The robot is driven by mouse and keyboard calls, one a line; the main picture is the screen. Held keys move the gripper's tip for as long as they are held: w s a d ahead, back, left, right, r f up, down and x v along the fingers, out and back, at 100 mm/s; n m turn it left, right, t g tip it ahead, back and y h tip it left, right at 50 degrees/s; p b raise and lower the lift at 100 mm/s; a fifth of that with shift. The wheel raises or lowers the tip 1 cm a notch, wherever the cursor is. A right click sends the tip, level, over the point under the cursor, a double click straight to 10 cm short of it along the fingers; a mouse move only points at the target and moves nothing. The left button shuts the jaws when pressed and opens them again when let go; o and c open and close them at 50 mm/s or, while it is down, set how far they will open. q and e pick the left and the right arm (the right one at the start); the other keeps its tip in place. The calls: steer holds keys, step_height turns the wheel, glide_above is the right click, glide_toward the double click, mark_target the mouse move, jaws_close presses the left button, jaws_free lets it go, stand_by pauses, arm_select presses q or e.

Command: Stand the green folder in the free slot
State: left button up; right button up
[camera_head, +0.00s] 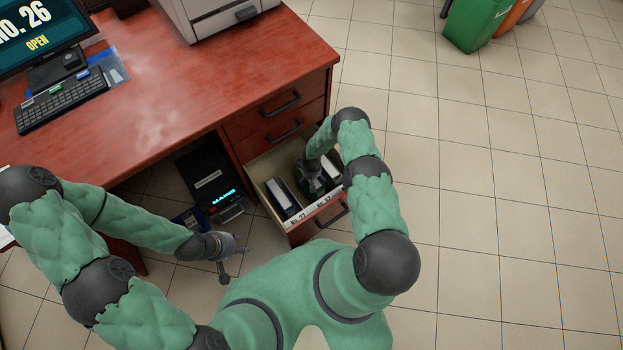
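The bottom drawer (267,165) of the red desk is pulled out. Dark binders (283,200) stand at its left side, and another dark binder (331,168) stands at its right. My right gripper (313,180) reaches down into the drawer between them, at a dark green shape that may be the green folder (314,187). My own wrist hides much of it, so I cannot tell whether the fingers are shut on it. My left gripper (235,266) is open and empty, in front of the desk and left of the drawer.
The drawer front (318,215) carries white labels and a handle. A black computer case (208,176) stands under the desk (170,105). A keyboard (62,100), a monitor (40,35) and a printer (215,15) are on top. Bins (475,25) stand far right; the right floor is clear.

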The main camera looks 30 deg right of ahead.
step_height(320, 180, up, 11)
steer(key=p, duration=0.4)
steer(key=shift+p, duration=0.4)
steer(key=s+a+r+m+y, duration=0.3)
steer(key=s+a+r+y, duration=0.2)
steer(key=s+a+r, duration=1.05)
steer(key=s+a+r+m+h, duration=0.1)
steer(key=s+r, duration=0.4)
steer(key=r, duration=0.1)
steer(key=shift+s+a, duration=0.25)
steer(key=shift+s, duration=0.15)
